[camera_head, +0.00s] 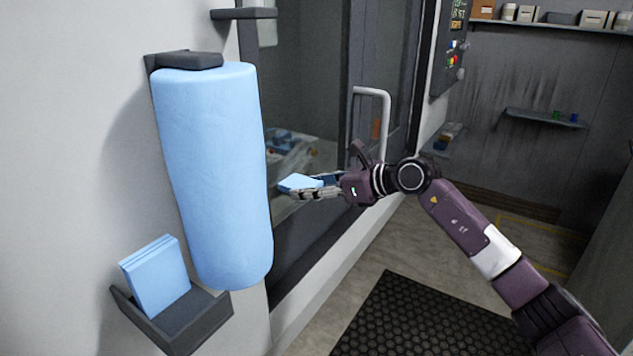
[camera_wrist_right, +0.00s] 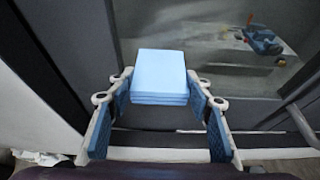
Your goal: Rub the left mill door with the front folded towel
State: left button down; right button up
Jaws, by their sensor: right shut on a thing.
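My right gripper (camera_head: 312,188) is shut on a light blue folded towel (camera_head: 298,182). It holds the towel up in front of the glass of the left mill door (camera_head: 312,80). In the right wrist view the towel (camera_wrist_right: 160,75) sits between the two fingers, its folded layers facing the camera and its far end toward the glass. I cannot tell whether the towel touches the glass. More folded light blue towels (camera_head: 155,275) stand in a dark wall holder (camera_head: 185,318) at the lower left. My left gripper is not in view.
A large blue roll (camera_head: 212,170) hangs on the wall left of the door. A light grey door handle (camera_head: 386,115) stands out right of the gripper. A control panel (camera_head: 452,45) and shelves (camera_head: 545,117) are farther right. A black mat (camera_head: 425,320) covers the floor.

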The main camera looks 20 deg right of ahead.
jog(key=shift+s+a+r, duration=0.6)
jog(key=shift+a+r, duration=0.05)
jog(key=shift+a, duration=0.1)
jog(key=shift+w+d, duration=0.6)
jog(key=shift+d, duration=0.15)
jog(key=shift+w+d+r, duration=0.7)
jog(key=shift+w+d, duration=2.6)
jog(key=shift+d, duration=0.85)
jog(key=shift+s+a, duration=0.95)
jog(key=shift+a, duration=0.25)
jog(key=shift+s+a, duration=0.9)
jog(key=shift+a, duration=0.25)
jog(key=shift+s+a, duration=0.95)
jog(key=shift+a, duration=0.25)
jog(key=s+a, duration=0.1)
jog(key=a, duration=0.1)
jog(key=s+a+p, duration=0.1)
jog(key=s+a, duration=0.1)
jog(key=shift+s+a, duration=0.2)
